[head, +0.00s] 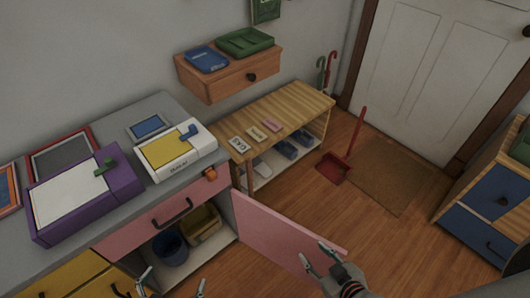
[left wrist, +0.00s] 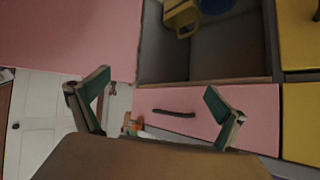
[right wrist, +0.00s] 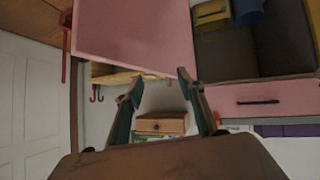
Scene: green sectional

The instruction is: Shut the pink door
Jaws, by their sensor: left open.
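The pink door (head: 285,235) stands swung open from the low cabinet under the grey counter, its free end towards the lower right. It also shows in the left wrist view (left wrist: 70,40) and in the right wrist view (right wrist: 135,30). My left gripper (head: 172,281) is open and empty at the bottom edge of the head view, in front of the open compartment. My right gripper (head: 316,257) is open near the free end of the door; I cannot tell whether it touches the door. Its fingers are apart in the right wrist view (right wrist: 160,82).
A wooden shelf bench (head: 313,101) stands beyond the door. A red dustpan (head: 333,168) is on the floor, which is clear beside the door.

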